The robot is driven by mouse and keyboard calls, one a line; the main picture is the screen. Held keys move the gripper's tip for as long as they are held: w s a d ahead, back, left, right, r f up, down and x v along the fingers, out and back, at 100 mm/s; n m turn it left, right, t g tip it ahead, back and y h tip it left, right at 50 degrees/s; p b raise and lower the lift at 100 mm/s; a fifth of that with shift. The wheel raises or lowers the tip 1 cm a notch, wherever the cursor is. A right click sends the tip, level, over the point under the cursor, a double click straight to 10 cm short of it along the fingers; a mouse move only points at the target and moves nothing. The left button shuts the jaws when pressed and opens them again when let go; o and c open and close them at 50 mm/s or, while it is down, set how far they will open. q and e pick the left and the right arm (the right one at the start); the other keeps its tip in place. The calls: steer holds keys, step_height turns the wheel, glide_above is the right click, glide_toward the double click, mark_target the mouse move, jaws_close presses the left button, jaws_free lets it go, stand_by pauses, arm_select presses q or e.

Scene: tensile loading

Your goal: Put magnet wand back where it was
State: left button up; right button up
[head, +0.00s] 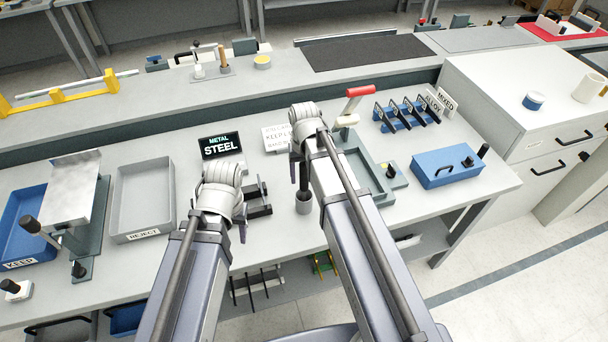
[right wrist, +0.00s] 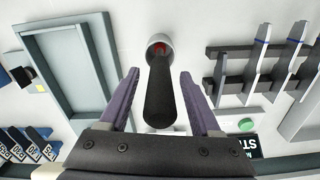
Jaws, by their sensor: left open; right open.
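The magnet wand (right wrist: 160,95) has a black handle, with a bit of red at its lower end. It stands in a small round grey holder (right wrist: 159,40), which also shows in the head view (head: 304,206). My right gripper (right wrist: 159,74) is open, with one finger on each side of the handle and gaps visible between. In the head view the right gripper (head: 298,172) is partly hidden by its own wrist. My left gripper (head: 241,228) is open and empty, left of the holder, near a small black rack (head: 257,205).
A grey-green tray (head: 364,176) lies right of the holder. A METAL STEEL sign (head: 221,146), a REJECT tray (head: 143,210) and a blue KEEP tray (head: 22,232) are to the left. A blue box (head: 446,168) sits at the right.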

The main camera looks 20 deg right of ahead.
arm_select(q)
steer(key=shift+r, duration=0.1)
arm_select(e)
steer(key=shift+r, duration=0.15)
step_height(320, 180, up, 12)
steer(key=p, duration=1.2)
steer(key=shift+r, duration=0.1)
arm_select(q)
step_height(320, 180, up, 12)
arm_select(e)
steer(key=s+a+n+h, duration=0.1)
steer(key=s+a+n, duration=0.4)
steer(key=s+a, duration=0.5)
steer(key=s, duration=0.4)
steer(key=shift+s+a, duration=0.2)
steer(key=shift+a, duration=0.05)
arm_select(q)
steer(key=shift+a, duration=0.1)
arm_select(e)
steer(key=shift+a, duration=0.1)
